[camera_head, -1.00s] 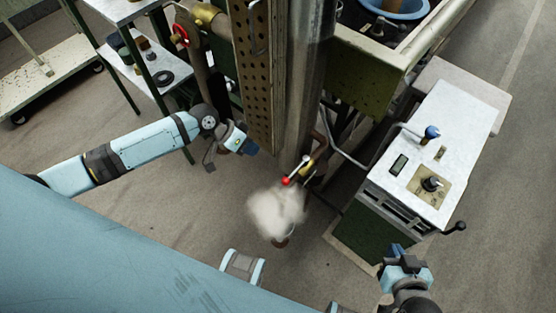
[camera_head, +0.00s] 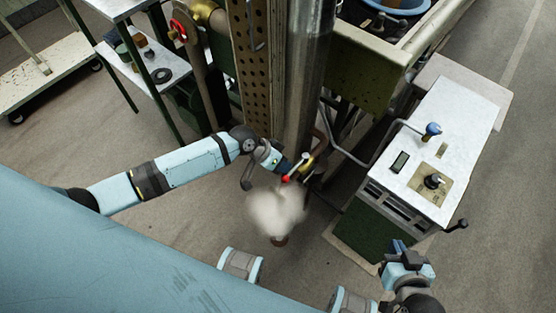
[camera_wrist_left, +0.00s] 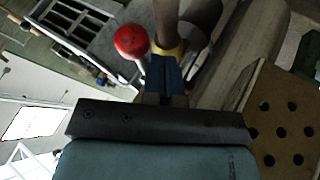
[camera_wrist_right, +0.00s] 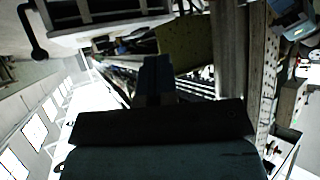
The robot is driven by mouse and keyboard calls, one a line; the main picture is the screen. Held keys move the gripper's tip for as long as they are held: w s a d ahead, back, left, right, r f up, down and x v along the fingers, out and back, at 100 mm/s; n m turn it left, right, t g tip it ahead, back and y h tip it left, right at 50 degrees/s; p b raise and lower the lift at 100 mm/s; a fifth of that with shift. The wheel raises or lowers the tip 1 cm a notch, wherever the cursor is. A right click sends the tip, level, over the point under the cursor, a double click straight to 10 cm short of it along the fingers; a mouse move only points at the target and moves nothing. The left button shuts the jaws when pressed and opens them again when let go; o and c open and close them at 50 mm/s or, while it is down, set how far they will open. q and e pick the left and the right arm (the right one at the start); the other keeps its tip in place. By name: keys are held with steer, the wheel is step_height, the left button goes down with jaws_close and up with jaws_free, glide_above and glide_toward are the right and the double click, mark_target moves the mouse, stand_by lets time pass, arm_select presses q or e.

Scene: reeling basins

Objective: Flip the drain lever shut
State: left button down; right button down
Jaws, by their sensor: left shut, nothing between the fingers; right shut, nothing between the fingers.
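The drain lever (camera_head: 294,170) has a red knob and sits on a brass valve (camera_head: 307,163) low beside the steel column. A white steam cloud (camera_head: 275,212) hangs just below it. My left gripper (camera_head: 290,167) is shut and empty, right beside the lever. In the left wrist view the red knob (camera_wrist_left: 131,41) is just left of the shut fingertips (camera_wrist_left: 166,65), with the brass collar just beyond them. I cannot tell whether they touch. My right gripper (camera_head: 398,246) is shut and empty, in front of the control cabinet; its fingers (camera_wrist_right: 157,75) also show in the right wrist view.
A control cabinet (camera_head: 415,165) with a blue-knobbed lever and a dial stands at the right. The steel column (camera_head: 303,85) and a perforated beam (camera_head: 255,75) rise behind the valve. A red handwheel (camera_head: 178,30) is at upper left. Open floor lies left of the steam.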

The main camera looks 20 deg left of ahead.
stand_by(0.3)
arm_select(q)
steer(key=shift+s+d+r+n+t+p, duration=0.1)
steer(key=shift+s+d+n+t+p, duration=0.2)
steer(key=shift+p, duration=0.55)
arm_select(e)
steer(key=shift+s+r, duration=0.1)
steer(key=shift+r, duration=0.35)
